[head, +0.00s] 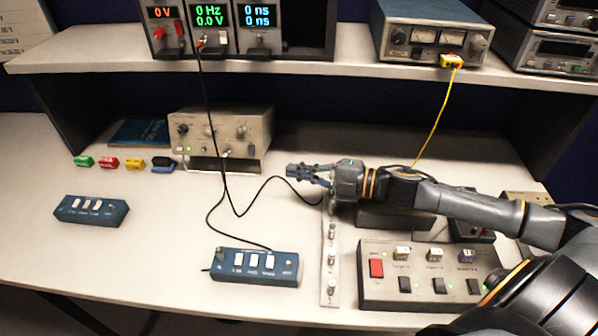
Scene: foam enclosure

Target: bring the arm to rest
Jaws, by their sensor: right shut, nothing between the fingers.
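My right arm (450,200) comes in from the right and reaches across the bench toward the middle. My right gripper (304,174) is shut and empty, pointing left above the bench. It is over or close to a black cable (262,186), and I cannot tell whether they touch. My left gripper is not in view.
A metal strip with knobs (331,262) lies below the gripper. A switch panel (375,292) stands right of it, a blue switch box (255,266) left. A beige instrument (252,128) stands behind. A shelf (330,72) overhangs the back. The bench's left front is mostly clear.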

